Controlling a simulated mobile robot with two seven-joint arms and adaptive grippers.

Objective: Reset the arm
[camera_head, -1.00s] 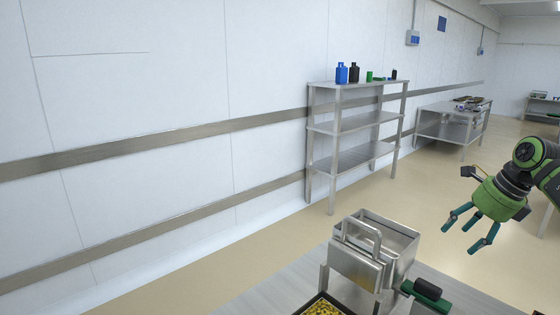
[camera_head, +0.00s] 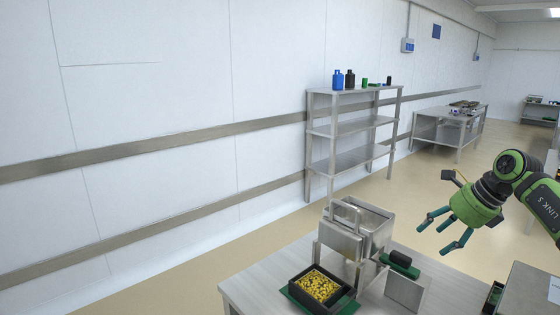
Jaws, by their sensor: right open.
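My right gripper (camera_head: 442,232) comes in from the right on a green and black arm. Its teal fingers are spread open with nothing between them. It hangs in the air to the right of the metal tray sealer (camera_head: 345,240) and appears higher than the table (camera_head: 262,277). My left gripper is not in view.
A black tray of yellow pieces (camera_head: 318,286) sits on a green base in front of the sealer. A grey box (camera_head: 530,290) stands at the lower right. A metal shelf (camera_head: 350,128) with bottles stands by the wall.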

